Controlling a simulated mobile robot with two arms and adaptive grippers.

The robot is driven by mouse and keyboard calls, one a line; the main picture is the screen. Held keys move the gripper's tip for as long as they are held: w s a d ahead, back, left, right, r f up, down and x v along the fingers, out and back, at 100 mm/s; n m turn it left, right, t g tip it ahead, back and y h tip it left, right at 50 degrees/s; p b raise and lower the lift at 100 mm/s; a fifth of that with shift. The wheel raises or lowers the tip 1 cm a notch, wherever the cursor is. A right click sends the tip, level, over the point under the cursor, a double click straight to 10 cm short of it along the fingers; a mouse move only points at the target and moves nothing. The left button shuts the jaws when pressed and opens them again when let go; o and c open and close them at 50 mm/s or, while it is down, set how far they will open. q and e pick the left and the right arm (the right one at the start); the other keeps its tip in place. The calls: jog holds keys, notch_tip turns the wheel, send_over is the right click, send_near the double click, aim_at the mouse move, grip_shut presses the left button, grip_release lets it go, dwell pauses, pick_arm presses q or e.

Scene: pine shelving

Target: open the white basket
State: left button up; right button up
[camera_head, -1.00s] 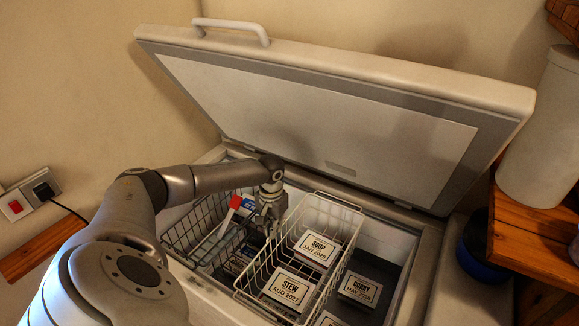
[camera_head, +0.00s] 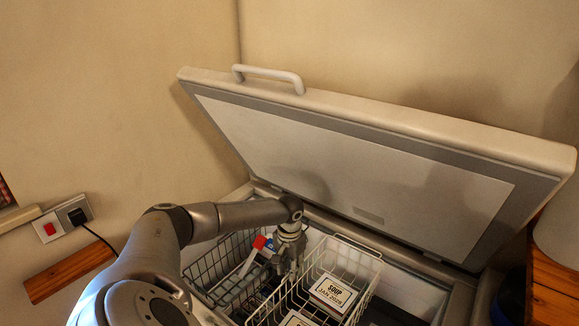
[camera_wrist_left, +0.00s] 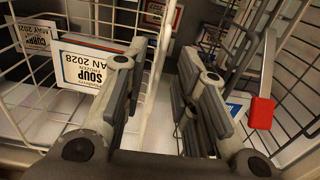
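The white basket (camera_head: 371,252) is a wire basket inside an open chest freezer. It holds label-faced boxes, among them a SOUP box (camera_head: 332,291). The front of the basket is cut off by the picture's lower edge. My left gripper (camera_head: 291,268) points down at the basket's left wall. In the left wrist view its two fingers (camera_wrist_left: 160,62) stand apart, with white basket wire (camera_wrist_left: 157,78) showing in the gap between them. I cannot tell whether either finger touches the wire. The SOUP box (camera_wrist_left: 85,65) shows left of the fingers. My right gripper is not in view.
The freezer lid (camera_head: 350,150) stands raised behind. A darker wire basket (camera_head: 210,268) with a red-tipped item (camera_head: 259,242) is left of the gripper. A wooden shelf (camera_head: 555,290) with a white container (camera_head: 560,235) is at right. A wall socket (camera_head: 72,213) is at left.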

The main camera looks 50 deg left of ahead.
pick_arm(q)
notch_tip(320, 180, up, 12)
dwell(0.6)
dwell(0.5)
